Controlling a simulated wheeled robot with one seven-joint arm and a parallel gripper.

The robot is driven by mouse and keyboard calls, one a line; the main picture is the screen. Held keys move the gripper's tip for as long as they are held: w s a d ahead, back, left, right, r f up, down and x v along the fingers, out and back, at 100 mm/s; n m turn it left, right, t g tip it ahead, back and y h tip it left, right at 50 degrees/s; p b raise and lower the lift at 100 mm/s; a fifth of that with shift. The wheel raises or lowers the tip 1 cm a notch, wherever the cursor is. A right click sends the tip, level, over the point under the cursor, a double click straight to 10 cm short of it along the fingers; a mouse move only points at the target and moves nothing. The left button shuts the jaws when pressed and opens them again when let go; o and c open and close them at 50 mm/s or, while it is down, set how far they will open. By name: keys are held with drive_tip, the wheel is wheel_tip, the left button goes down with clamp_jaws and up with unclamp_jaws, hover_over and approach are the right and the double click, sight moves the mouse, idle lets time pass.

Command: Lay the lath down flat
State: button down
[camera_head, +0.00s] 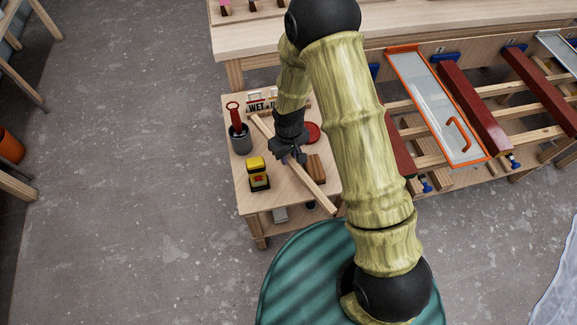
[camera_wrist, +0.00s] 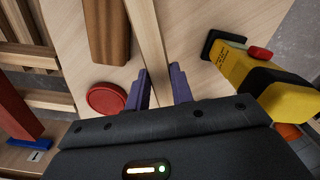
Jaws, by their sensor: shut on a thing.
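The lath (camera_head: 312,185) is a long, thin, pale wooden strip. It runs slantwise over the small wooden table (camera_head: 246,198), its near end reaching the table's front right corner. In the wrist view the lath (camera_wrist: 150,45) passes between the two purple fingers. My gripper (camera_head: 291,158) is shut on the lath near its middle; the fingers also show in the wrist view (camera_wrist: 161,88). I cannot tell whether the lath touches the tabletop or hangs just above it. My gripper hides part of it.
A brown block (camera_head: 317,168) and a red disc (camera_head: 313,132) lie right of the lath. A yellow-and-black tool (camera_head: 258,173) and a grey pot (camera_head: 240,140) with a red-handled thing stand left. Racked red battens (camera_head: 470,105) are at right.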

sight(289, 170)
wheel_tip(289, 170, down, 2)
drive_tip(key=shift+f, duration=0.2)
drive_tip(key=shift+w, duration=0.15)
drive_tip(key=shift+a+f, duration=0.15)
drive_tip(key=f, duration=0.3)
drive_tip(key=shift+d+f, duration=0.25)
drive_tip(key=shift+f, duration=0.05)
drive_tip(key=shift+s+r, duration=0.1)
drive_tip(key=shift+s, duration=0.1)
drive_tip(key=shift+a, duration=0.1)
